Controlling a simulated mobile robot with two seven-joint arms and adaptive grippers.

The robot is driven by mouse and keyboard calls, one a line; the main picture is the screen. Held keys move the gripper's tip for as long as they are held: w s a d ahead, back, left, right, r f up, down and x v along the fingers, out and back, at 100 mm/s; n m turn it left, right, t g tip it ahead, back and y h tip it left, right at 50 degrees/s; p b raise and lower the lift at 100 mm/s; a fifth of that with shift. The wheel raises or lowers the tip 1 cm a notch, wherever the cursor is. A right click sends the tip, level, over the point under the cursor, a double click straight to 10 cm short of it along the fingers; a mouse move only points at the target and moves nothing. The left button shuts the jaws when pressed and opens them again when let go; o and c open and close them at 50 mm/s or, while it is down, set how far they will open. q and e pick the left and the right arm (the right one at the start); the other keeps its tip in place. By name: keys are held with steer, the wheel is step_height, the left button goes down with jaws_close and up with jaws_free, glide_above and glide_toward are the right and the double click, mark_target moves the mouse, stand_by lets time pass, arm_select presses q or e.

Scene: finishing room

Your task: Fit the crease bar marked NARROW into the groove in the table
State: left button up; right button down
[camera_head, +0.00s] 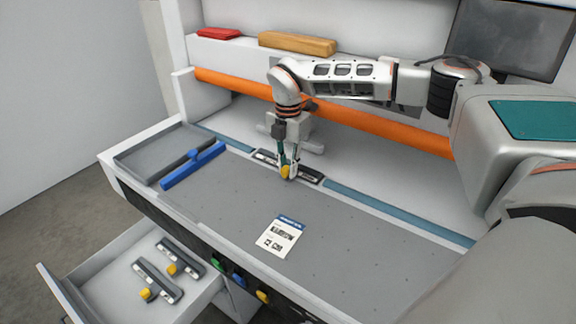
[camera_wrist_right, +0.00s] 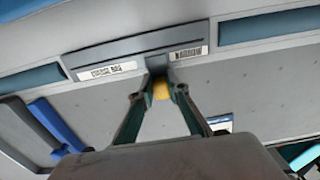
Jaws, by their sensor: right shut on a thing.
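The dark crease bar (camera_head: 310,177) lies along the back of the grey table, in the gap between two blue strips. In the right wrist view, this bar (camera_wrist_right: 152,58) has white labels reading CREASE BAR and NARROW. My right gripper (camera_head: 287,170) is above the bar's middle and shut on its yellow knob, which also shows between the fingertips in the wrist view (camera_wrist_right: 161,89). The bar looks in line with the strips. The groove under it is hidden, so I cannot tell how deep the bar sits. My left gripper is not in view.
Two other bars with yellow knobs (camera_head: 157,281) lie in the open drawer (camera_head: 110,257). A printed card (camera_head: 279,237) lies on the table. An orange roller (camera_head: 370,127) runs behind.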

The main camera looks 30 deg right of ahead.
steer(key=shift+s+f, duration=0.1)
steer(key=shift+f, duration=0.2)
steer(key=c, duration=1.9)
jaws_free()
steer(key=shift+s+f, duration=0.1)
step_height(320, 180, up, 13)
steer(key=shift+f, duration=0.2)
